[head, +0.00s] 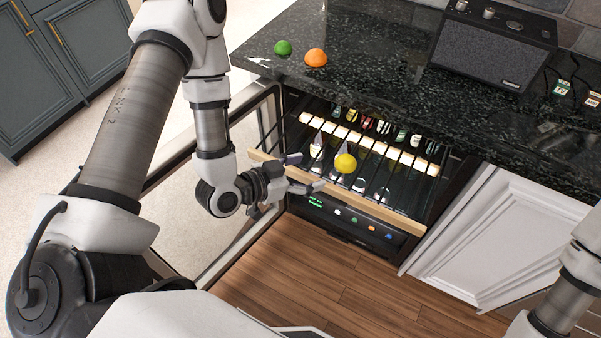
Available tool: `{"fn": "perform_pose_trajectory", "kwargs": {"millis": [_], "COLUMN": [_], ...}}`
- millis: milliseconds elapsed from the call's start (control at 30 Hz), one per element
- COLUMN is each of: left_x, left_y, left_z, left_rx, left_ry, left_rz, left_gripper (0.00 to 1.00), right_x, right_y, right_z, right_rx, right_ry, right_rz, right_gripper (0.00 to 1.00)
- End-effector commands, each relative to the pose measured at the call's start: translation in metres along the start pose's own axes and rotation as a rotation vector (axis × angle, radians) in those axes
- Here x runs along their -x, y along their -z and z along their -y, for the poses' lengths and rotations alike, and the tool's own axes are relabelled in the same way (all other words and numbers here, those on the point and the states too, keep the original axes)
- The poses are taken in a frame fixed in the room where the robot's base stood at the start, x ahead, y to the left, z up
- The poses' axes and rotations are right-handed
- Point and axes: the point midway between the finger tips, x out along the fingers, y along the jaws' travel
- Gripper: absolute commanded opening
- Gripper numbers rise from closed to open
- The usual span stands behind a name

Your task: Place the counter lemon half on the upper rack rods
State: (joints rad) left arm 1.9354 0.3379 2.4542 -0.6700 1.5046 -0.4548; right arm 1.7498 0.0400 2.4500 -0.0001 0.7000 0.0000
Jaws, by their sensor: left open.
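The yellow lemon half (346,163) rests on the rods of the upper rack (383,187), which is pulled out of the open cooler under the counter. My left gripper (313,172) is open just left of the lemon half, with its fingers pointing toward it. A small gap shows between the fingertips and the lemon half. My right gripper is not in view; only part of my right arm shows at the lower right edge.
A green fruit (283,47) and an orange fruit (316,58) sit on the dark counter (375,75). A black speaker (495,45) stands at the back right. The glass cooler door (207,222) stands open at left. Bottles (367,123) lie inside the cooler.

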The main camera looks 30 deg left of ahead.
Motion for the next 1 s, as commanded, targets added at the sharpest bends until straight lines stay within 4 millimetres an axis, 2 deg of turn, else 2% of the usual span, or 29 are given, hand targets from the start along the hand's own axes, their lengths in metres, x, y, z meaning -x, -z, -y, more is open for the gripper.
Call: {"fn": "perform_pose_trajectory", "kwargs": {"millis": [133, 300, 367, 467, 533, 600, 700, 800, 1000], "left_x": [0.017, 0.020, 0.019, 0.019, 0.033, 0.059, 0.099, 0.116, 0.117], "left_y": [0.000, -0.001, -0.011, -0.064, -0.120, -0.171, -0.215, -0.228, -0.228], "left_z": [0.001, 0.000, -0.003, -0.014, -0.025, -0.036, -0.049, -0.054, -0.054], "left_rx": [0.002, -0.001, 0.011, 0.082, 0.177, 0.284, 0.411, 0.468, 0.472], "left_ry": [0.003, -0.001, -0.005, -0.008, 0.027, 0.104, 0.239, 0.309, 0.311], "left_rz": [0.000, 0.003, 0.046, 0.277, 0.533, 0.790, 1.055, 1.151, 1.152], "left_gripper": [0.78, 0.78, 0.78, 0.78, 0.78, 0.78, 0.78, 0.78, 0.78], "right_x": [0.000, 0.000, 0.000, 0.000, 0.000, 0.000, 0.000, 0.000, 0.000], "right_y": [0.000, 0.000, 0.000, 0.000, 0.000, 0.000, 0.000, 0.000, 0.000], "right_z": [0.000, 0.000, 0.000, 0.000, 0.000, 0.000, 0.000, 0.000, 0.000], "right_rx": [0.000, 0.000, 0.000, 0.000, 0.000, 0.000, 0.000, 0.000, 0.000], "right_ry": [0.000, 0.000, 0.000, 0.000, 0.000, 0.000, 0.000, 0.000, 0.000], "right_rz": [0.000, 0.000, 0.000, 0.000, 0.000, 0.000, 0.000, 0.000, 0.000], "right_gripper": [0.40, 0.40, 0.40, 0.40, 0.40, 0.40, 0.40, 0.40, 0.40]}}
